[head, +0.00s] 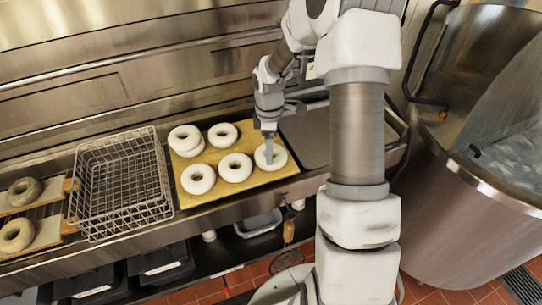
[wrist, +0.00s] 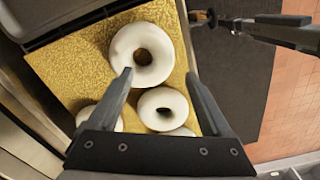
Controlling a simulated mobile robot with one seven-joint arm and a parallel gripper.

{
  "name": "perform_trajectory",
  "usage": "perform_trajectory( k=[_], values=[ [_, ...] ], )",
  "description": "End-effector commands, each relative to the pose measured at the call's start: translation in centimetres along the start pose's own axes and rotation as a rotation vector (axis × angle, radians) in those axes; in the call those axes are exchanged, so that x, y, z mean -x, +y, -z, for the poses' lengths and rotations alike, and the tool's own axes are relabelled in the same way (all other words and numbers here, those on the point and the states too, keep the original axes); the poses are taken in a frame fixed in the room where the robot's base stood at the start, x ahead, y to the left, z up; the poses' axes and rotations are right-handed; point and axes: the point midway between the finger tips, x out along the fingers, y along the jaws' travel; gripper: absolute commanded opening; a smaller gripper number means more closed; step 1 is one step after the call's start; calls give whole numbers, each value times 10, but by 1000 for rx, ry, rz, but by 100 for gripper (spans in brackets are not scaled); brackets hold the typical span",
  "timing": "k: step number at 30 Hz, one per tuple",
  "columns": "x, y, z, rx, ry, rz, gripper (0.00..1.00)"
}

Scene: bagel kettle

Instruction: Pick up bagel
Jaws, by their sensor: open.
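Several pale, ring-shaped bagels lie on a yellow board (head: 212,157) on the counter in the head view. My gripper (head: 269,158) points down over the rightmost bagel (head: 281,158), covering part of it. In the wrist view this bagel (wrist: 142,31) lies just beyond my open fingers (wrist: 158,77). The left fingertip overlaps its lower left edge, and the right fingertip is beside its lower right. Another bagel (wrist: 175,103) shows between the fingers. Nothing is held. Whether the fingertips touch the bagel I cannot tell.
An empty wire basket (head: 120,185) stands left of the board. Two darker bagels (head: 24,191) lie on boards at the far left. A large steel kettle (head: 460,200) stands at the right. A dark grey surface (head: 308,135) is right of the board.

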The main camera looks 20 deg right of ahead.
Motion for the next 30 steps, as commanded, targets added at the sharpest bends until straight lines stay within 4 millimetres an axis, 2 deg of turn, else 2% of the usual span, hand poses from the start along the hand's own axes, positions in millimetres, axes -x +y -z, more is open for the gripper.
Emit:
perform_trajectory(
  k=[9, 19, 30],
  values=[
    [-42, -5, -4, 1, -1, 4, 83],
    [-49, -4, -4, 0, 0, 0, 83],
    [-49, -4, -4, 0, 0, 1, 17]
  ],
)
